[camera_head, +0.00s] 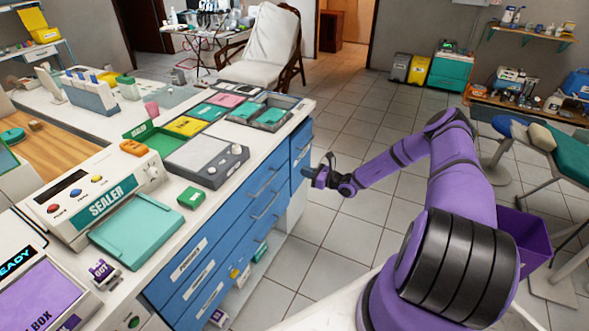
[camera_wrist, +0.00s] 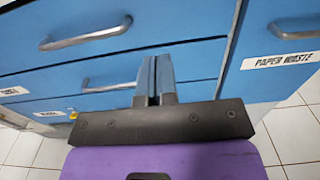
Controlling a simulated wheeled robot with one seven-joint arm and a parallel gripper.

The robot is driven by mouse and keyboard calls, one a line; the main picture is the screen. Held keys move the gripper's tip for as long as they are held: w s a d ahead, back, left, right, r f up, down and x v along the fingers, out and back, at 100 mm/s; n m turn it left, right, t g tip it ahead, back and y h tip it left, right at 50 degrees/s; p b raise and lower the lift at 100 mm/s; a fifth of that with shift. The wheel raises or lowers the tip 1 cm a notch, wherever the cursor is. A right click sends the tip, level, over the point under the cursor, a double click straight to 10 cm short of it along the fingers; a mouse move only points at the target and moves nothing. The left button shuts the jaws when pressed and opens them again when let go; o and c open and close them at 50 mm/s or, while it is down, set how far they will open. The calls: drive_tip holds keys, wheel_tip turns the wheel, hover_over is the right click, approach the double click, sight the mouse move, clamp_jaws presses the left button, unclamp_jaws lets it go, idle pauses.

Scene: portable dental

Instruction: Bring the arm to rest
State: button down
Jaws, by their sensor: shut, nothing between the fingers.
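My purple arm (camera_head: 458,170) reaches out from the lower right in the head view, over the tiled floor. My gripper (camera_head: 308,172) is at its far end, just right of the blue drawer cabinet (camera_head: 225,243). In the wrist view, my gripper (camera_wrist: 153,80) is shut with its two fingers together and nothing between them. It points at the blue drawer fronts (camera_wrist: 120,65). I cannot tell whether the fingertips touch a drawer front.
The counter carries a sealer (camera_head: 95,205), a teal tray (camera_head: 137,232) and several coloured mats. Metal handles (camera_head: 267,205) stick out from the drawers. The tiled floor (camera_head: 350,120) beyond is clear.

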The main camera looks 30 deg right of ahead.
drive_tip(key=shift+v, duration=1.15)
drive_tip(key=s+a+r+n+g+h, duration=0.1)
drive_tip(key=s+a+r+n+g, duration=0.45)
drive_tip(key=r, duration=0.75)
drive_tip(key=s+a+r+n+g+h, duration=0.1)
drive_tip(key=s+a+r+n+g, duration=0.25)
drive_tip(key=a+r+n, duration=0.65)
drive_tip(key=s+a+r+n+g+h, duration=0.1)
drive_tip(key=s+a+r+n+g, duration=0.3)
drive_tip(key=r, duration=1.2)
drive_tip(key=s+r+n+h, duration=0.5)
drive_tip(key=s+r+n, duration=0.1)
drive_tip(key=s+r, duration=0.7)
drive_tip(key=s+d+r+n+t+h, duration=0.1)
drive_tip(key=s+r+n+t+h, duration=0.1)
drive_tip(key=s, duration=1.3)
drive_tip(key=shift+s+r+n+t, duration=0.4)
drive_tip(key=shift+r+n+t, duration=0.35)
drive_tip(key=shift+r, duration=0.1)
